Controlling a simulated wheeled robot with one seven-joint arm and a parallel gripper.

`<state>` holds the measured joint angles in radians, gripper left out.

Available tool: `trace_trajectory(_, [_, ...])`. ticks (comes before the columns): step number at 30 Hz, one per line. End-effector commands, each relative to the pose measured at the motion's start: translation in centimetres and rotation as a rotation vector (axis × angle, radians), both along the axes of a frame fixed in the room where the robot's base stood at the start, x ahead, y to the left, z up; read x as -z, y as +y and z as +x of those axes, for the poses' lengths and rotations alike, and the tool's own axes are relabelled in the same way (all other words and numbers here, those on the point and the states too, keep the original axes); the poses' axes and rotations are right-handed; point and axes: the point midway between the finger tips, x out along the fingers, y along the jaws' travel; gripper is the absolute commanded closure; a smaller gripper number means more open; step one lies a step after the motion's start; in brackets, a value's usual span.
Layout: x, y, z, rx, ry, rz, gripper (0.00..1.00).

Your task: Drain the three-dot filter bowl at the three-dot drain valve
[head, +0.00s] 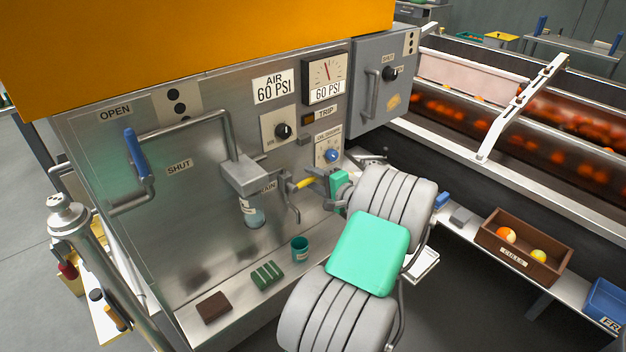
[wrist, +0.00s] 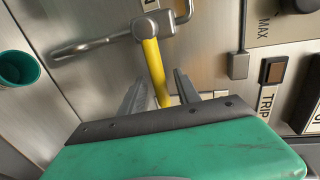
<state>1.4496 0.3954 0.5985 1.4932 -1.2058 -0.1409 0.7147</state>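The filter bowl (head: 250,213) is clear, with a label, and hangs under a grey block on the pipe in the head view. Beside it, the drain valve has a yellow handle (head: 304,183) and a bent grey spout (head: 292,207). A partly hidden label ending in "AIN" is next to it. My gripper (head: 318,178) is at the handle's right end. In the wrist view the yellow handle (wrist: 154,65) runs between my two fingers (wrist: 160,80), which stand apart with a small gap visible on the right.
A blue lever (head: 137,155) is on the pipe between OPEN and SHUT. The air gauge (head: 325,78) reads 60 PSI. A teal cup (head: 300,249), green block (head: 267,275) and brown block (head: 214,307) are on the ledge below. A culls box (head: 500,248) is at right.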

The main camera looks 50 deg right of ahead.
Motion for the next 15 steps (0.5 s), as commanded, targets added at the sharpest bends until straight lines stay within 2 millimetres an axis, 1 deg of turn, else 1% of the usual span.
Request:
trace_trajectory(2, [0.05, -0.08, 0.26, 0.0, 0.0, 0.0, 0.61])
trace_trajectory(8, [0.04, -0.16, 0.18, 0.002, 0.0, 0.001, 0.62])
trace_trajectory(15, [0.04, -0.19, 0.13, 0.003, 0.0, 0.0, 0.82])
